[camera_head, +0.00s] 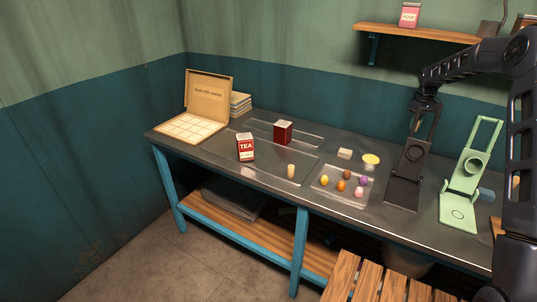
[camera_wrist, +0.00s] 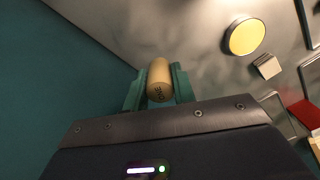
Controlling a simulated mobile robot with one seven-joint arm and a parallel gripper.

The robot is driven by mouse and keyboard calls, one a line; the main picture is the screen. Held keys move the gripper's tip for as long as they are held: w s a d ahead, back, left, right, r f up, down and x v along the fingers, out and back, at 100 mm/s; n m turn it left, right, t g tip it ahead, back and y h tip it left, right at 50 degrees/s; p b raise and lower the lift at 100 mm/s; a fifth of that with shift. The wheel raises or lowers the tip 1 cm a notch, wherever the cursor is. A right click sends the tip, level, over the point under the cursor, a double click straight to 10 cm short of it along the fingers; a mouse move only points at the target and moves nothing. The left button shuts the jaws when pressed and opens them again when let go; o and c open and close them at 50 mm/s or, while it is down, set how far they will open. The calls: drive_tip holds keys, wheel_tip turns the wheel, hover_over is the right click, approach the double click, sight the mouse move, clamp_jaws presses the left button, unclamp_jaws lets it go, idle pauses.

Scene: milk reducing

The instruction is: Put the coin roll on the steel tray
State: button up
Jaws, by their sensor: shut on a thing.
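My gripper (camera_wrist: 158,88) is shut on the coin roll (camera_wrist: 159,78), a tan cylinder with dark lettering, held between two teal fingers in the wrist view. In the head view my gripper (camera_head: 416,122) is raised above the back right of the bench, before the wall, and the roll there is too small to make out clearly. A flat grey metal tray (camera_head: 222,151) lies at the middle left of the bench. A red tea tin (camera_head: 245,147) and an upright tan cylinder (camera_head: 291,171) stand on it. I cannot tell which of several flat trays is the steel tray.
A second tray (camera_head: 330,192) holds several coloured egg-like pieces. A dark red box (camera_head: 283,132), a pale block (camera_head: 344,153) and a yellow disc (camera_head: 371,159) are behind. Black (camera_head: 408,172) and green (camera_head: 465,172) stands occupy the right. An open box (camera_head: 207,105) stands at left.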

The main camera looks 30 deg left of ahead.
drive_tip(key=s+a+r+n, duration=0.2)
drive_tip(key=s+a+n, duration=0.6)
drive_tip(key=s+a, duration=0.4)
drive_tip(key=s+a+r+n, duration=0.2)
drive_tip(key=s+a+n, duration=0.65)
drive_tip(key=a, duration=0.65)
drive_tip(key=s+a+r+n, duration=0.2)
drive_tip(key=s+a+n, duration=0.5)
drive_tip(key=s+a, duration=0.5)
drive_tip(key=f, duration=0.6)
drive_tip(key=a+f, duration=0.1)
drive_tip(key=f, duration=1.3)
drive_tip(key=shift+w+a, duration=0.15)
drive_tip(key=shift+w, duration=0.25)
drive_tip(key=shift+f, duration=0.15)
drive_tip(key=o, duration=1)
drive_tip(key=shift+o, duration=0.2)
wheel_tip(320, 180, up, 12)
drive_tip(key=shift+r, duration=0.2)
